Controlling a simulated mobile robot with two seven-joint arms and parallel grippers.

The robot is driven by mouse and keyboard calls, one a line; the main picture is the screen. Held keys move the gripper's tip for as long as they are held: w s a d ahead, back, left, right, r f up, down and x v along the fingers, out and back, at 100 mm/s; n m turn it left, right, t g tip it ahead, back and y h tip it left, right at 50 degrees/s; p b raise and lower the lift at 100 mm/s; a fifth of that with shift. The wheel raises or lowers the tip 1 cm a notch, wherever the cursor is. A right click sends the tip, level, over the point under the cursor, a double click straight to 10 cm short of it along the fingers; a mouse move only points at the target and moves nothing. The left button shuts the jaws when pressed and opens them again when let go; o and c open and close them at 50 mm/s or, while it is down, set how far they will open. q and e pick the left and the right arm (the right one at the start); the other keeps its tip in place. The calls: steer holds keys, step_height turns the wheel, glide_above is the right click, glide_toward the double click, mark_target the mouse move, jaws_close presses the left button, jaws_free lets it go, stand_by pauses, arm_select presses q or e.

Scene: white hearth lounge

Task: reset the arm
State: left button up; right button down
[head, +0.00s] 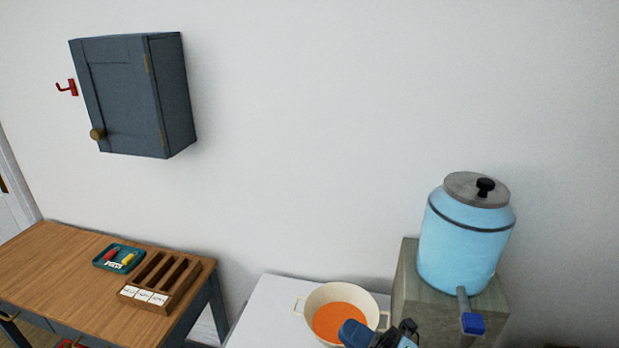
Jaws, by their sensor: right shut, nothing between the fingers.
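My right gripper (382,336) shows at the bottom edge, in front of the cream pot's right side. Its dark and blue parts are cut off by the frame, and it is shut with nothing held. The cream pot (313,299) has two handles and orange contents, and stands on a white surface (262,303). Part of the pot is hidden behind the gripper. My left gripper is out of view.
A blue dispenser (462,245) with a grey lid and blue tap stands on a grey block (405,290) at right. A wooden table (55,265) at left bears a teal tray (98,262) and slotted wooden box (190,292). A dark cabinet (120,95) and red hook (67,88) are on the wall.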

steer(key=s+d+f+m+h, duration=0.4)
steer(key=f+m+h, duration=0.1)
steer(key=f+m, duration=0.3)
steer(key=s+d+f+m+h, duration=0.4)
steer(key=s+f+m+h, duration=0.1)
steer(key=f+m, duration=0.4)
steer(key=s+d+f+m+g+h, duration=0.1)
steer(key=s+d+f+m+h, duration=0.3)
steer(key=f+m, duration=0.5)
steer(key=shift+s+d+f+h+p, duration=0.15)
steer(key=shift+s+d+h+p, duration=0.15)
steer(key=shift+h, duration=0.3)
